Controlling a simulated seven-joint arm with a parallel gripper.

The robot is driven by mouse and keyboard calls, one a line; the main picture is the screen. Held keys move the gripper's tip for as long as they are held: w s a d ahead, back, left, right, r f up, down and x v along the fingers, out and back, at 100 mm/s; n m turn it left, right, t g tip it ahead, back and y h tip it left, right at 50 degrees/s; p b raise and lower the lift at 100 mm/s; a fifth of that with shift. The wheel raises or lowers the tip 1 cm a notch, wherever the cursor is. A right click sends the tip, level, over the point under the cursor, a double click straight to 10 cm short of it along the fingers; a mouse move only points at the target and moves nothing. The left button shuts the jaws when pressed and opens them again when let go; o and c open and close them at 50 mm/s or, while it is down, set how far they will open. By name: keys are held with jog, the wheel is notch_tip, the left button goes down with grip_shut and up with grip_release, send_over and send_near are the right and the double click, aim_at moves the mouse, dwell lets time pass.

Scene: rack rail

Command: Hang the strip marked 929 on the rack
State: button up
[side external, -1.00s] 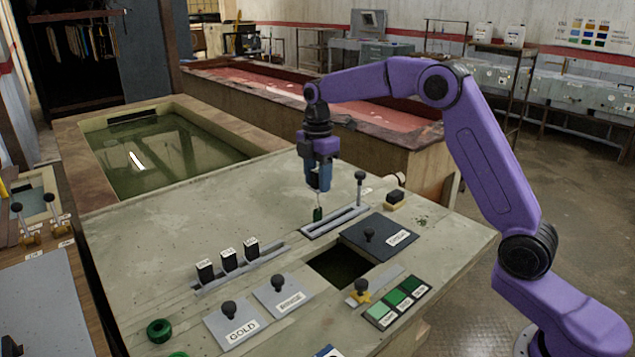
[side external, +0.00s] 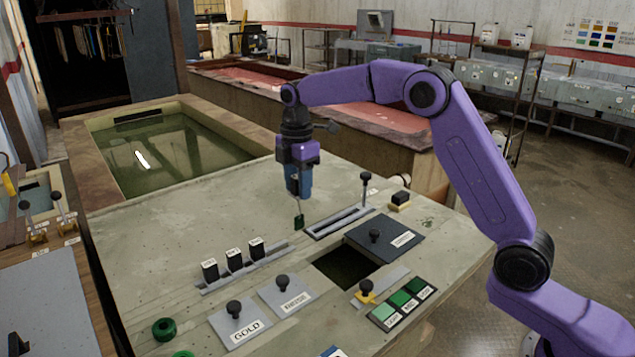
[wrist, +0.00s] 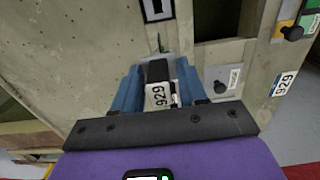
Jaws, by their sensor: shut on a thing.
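My gripper (side external: 298,192) is shut on a strip with a dark green lower end (side external: 299,222), held upright above the grey bench, left of the slotted rail. In the wrist view, the strip (wrist: 158,95) sits between my blue fingers, with a white label reading 929. A grey rack rail (side external: 284,246) carries several upright black pieces with white labels, too small to read; it lies left of and below my gripper in the picture. I cannot tell the strip's exact height over the bench.
A slotted rail (side external: 325,229) with a lever is right of the strip. A dark square opening (side external: 343,268), a dark knobbed plate (side external: 385,238), a GOLD plate (side external: 239,324) and green swatches (side external: 403,300) lie nearer.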

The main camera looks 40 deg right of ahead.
jog(key=a, duration=0.6)
jog(key=shift+s+a+f, duration=0.2)
jog(key=shift+s+a, duration=0.05)
jog(key=shift+f, duration=0.1)
notch_tip(320, 180, down, 10)
dwell(1.5)
jog(key=shift+f, duration=0.55)
dwell(1.0)
jog(key=o, duration=1)
jog(key=shift+r, duration=0.1)
